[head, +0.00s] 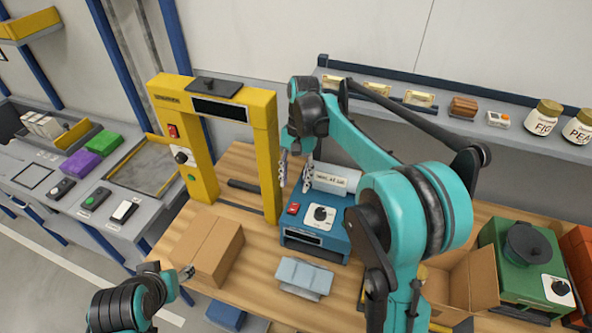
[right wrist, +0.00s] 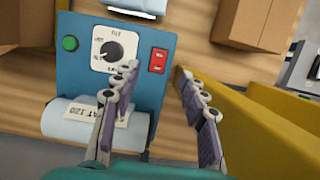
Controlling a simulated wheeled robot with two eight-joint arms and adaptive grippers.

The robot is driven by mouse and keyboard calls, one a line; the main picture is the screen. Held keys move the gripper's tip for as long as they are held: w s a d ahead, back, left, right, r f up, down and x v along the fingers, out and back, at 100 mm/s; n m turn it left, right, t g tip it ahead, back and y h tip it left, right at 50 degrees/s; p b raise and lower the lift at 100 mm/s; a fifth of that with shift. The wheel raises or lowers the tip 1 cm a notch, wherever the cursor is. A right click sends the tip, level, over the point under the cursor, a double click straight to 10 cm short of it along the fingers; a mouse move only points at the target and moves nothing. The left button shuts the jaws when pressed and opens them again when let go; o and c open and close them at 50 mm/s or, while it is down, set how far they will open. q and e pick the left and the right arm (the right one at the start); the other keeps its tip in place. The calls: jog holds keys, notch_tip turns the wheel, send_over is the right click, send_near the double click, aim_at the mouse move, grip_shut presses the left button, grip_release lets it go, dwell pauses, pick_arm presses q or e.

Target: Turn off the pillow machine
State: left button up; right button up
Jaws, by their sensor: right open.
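The pillow machine (head: 314,249) is a blue box on the wooden bench with a film roll (head: 334,180) on its back. Its top has a red rocker switch (head: 293,209) and a white dial plate with a black knob (head: 320,214). In the right wrist view the red switch (right wrist: 159,60) lies between the fingers, beyond them, and a green button (right wrist: 70,43) shows beside the dial. My right gripper (head: 296,174) is open and empty above the back left of the machine. My left gripper (head: 187,272) is low at the left, near a cardboard box; its fingers are too small to read.
A yellow arch (head: 268,155) stands close left of the machine, with its own red switch (head: 173,131) and knob. A closed cardboard box (head: 205,248) is at the front left. Clear film pillows (head: 304,277) lie in front. An open carton (head: 463,283) and a green machine (head: 518,262) are right.

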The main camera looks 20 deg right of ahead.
jog(key=shift+v, duration=1.75)
